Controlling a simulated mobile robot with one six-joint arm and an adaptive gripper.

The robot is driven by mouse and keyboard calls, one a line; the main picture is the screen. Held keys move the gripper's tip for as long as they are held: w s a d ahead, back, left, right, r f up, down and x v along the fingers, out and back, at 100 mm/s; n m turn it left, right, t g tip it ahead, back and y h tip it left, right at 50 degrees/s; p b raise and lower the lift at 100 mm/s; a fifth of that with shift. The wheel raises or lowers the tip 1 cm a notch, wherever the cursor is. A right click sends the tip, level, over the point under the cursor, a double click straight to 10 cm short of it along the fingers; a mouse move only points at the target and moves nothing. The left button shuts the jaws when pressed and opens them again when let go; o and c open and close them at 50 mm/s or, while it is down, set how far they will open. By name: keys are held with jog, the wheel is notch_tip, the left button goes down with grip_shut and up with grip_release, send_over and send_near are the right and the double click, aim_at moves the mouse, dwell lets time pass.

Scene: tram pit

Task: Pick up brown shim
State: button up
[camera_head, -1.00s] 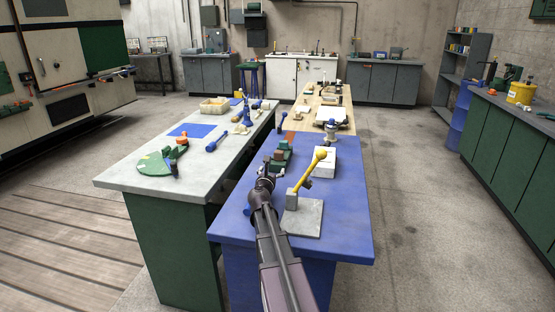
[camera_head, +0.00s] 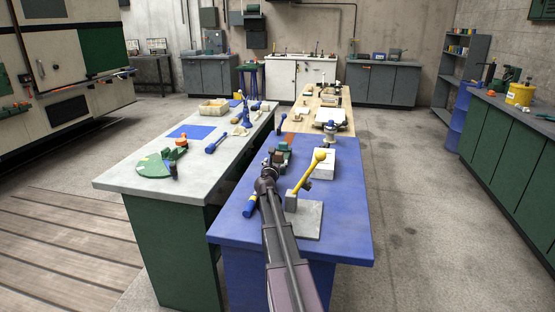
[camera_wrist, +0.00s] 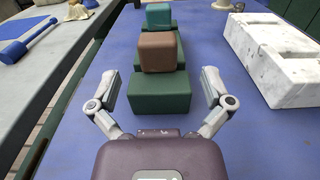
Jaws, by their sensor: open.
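The brown shim (camera_wrist: 159,52) is a small brown block with rounded edges in the wrist view. It sits on a dark green stepped base (camera_wrist: 159,95), in front of a teal block (camera_wrist: 158,17). My gripper (camera_wrist: 160,73) is open, with one finger on each side of the green base and nothing between the tips but the base and the shim's near side. In the head view my gripper (camera_head: 268,166) is beside the green base on the blue table (camera_head: 345,225), and the shim is hard to make out.
A white speckled block (camera_wrist: 270,55) stands to the right. A yellow-handled lever (camera_head: 311,172) on a grey plate stands close to the right of my arm. A blue-handled tool (camera_head: 250,205) lies left of it. The grey table (camera_head: 125,180) is further left.

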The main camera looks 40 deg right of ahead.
aim_at(278, 156)
jog(key=shift+w+d, duration=0.1)
jog(key=shift+d, duration=0.05)
jog(key=shift+x, duration=2.6)
jog(key=shift+w+r, duration=0.1)
jog(key=shift+r, duration=0.1)
jog(key=shift+c, duration=0.2)
jog(key=c, duration=1.2)
